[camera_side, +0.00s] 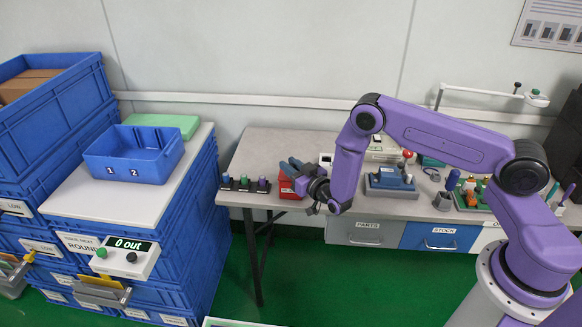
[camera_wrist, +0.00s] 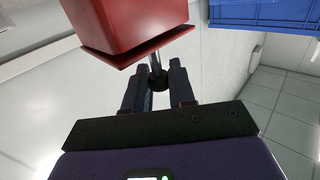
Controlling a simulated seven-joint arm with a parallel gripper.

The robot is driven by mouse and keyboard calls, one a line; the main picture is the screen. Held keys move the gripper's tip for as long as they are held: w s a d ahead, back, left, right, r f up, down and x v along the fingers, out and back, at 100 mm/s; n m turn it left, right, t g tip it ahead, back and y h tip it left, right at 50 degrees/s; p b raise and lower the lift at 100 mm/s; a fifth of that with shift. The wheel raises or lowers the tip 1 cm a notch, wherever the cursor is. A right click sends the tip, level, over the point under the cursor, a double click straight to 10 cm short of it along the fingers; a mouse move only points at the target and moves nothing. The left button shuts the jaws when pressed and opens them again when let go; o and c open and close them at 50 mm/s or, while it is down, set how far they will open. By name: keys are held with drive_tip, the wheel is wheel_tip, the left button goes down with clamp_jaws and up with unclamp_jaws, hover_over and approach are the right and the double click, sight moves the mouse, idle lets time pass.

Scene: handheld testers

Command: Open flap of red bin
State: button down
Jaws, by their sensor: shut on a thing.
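A metal stem with a dark round knob (camera_wrist: 157,81) sticks out from the flap. My gripper (camera_wrist: 160,84) has its two dark fingers on either side of this knob and is shut on it.
A row of small knobs (camera_side: 243,184) stands just left of the bin. A blue tray (camera_side: 133,158) sits on the white-topped blue crates further left. A blue device (camera_side: 390,179) and a grey cup (camera_side: 443,201) are on the table to the right.

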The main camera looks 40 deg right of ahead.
drive_tip(key=shift+w+d+r+m+g, duration=0.3)
drive_tip(key=shift+w+r+m+g, duration=0.15)
drive_tip(key=shift+r+m+g, duration=0.3)
drive_tip(key=shift+w+d+r+m+g+y, duration=0.4)
drive_tip(key=shift+w+d+r+m+g, duration=0.15)
drive_tip(key=shift+m+g, duration=0.25)
drive_tip(key=shift+w+d+r+m+g+y, duration=0.35)
drive_tip(key=shift+w+d+m+g, duration=0.3)
drive_tip(key=shift+g, duration=0.3)
drive_tip(key=w+d+f+m+g+y, duration=0.1)
drive_tip(key=w+d+m+g+y, duration=0.3)
drive_tip(key=g, duration=0.2)
drive_tip(key=shift+w+d+f+y, duration=0.25)
drive_tip(key=shift+y, duration=0.1)
drive_tip(key=shift+w+m+g, duration=0.1)
drive_tip(key=shift+m+g, duration=0.2)
drive_tip(key=c, duration=1.2)
unclamp_jaws()
drive_tip(key=shift+c, duration=0.2)
drive_tip(key=shift+o, duration=1)
drive_tip(key=shift+d+f, duration=0.1)
drive_tip(key=shift+f, duration=0.05)
